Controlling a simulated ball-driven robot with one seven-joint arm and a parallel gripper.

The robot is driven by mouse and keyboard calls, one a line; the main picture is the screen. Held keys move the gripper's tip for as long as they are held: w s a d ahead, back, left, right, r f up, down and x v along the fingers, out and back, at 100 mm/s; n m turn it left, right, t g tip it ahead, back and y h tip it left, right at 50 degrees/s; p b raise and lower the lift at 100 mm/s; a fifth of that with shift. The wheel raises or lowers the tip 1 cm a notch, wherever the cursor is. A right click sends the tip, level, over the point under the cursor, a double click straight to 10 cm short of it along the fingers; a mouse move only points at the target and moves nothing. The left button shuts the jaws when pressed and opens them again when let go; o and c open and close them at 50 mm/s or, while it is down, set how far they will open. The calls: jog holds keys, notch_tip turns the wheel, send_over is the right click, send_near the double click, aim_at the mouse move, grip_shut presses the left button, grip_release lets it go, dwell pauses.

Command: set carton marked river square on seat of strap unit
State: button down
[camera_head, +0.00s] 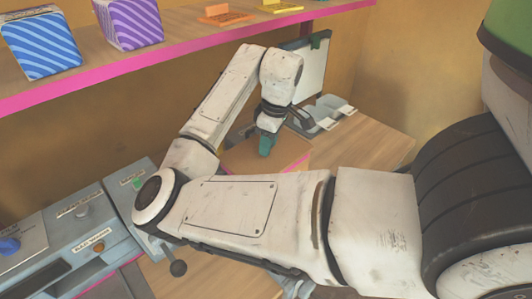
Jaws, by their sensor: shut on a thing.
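No river mark is readable on the box. A blue striped carton (41,44) and a purple striped carton (128,22) stand on the shelf at upper left. I cannot tell which unit is the strap unit, and no seat shows clearly.
The pink-edged shelf (190,58) crosses the upper left and also holds orange and yellow pieces. A grey panel with knobs (75,225) is at lower left. Bare table (375,142) shows at right.

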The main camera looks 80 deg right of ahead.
jog(key=shift+w+d+f, duration=0.1)
jog(key=shift+w+f, duration=0.1)
jog(key=shift+f, duration=0.05)
jog(key=shift+w+d+f+p, duration=0.1)
jog(key=shift+f+p, duration=0.1)
jog(key=shift+f, duration=0.7)
jog(key=shift+w+f+p, duration=0.1)
jog(key=shift+f+p, duration=0.05)
jog(key=shift+f, duration=0.9)
jog(key=c, duration=0.8)
grip_release()
jog(key=shift+o, duration=0.2)
jog(key=r, duration=0.4)
jog(key=s+r, duration=0.1)
jog(key=r, duration=0.7)
jog(key=shift+s+r, duration=0.1)
jog(key=shift+s, duration=0.3)
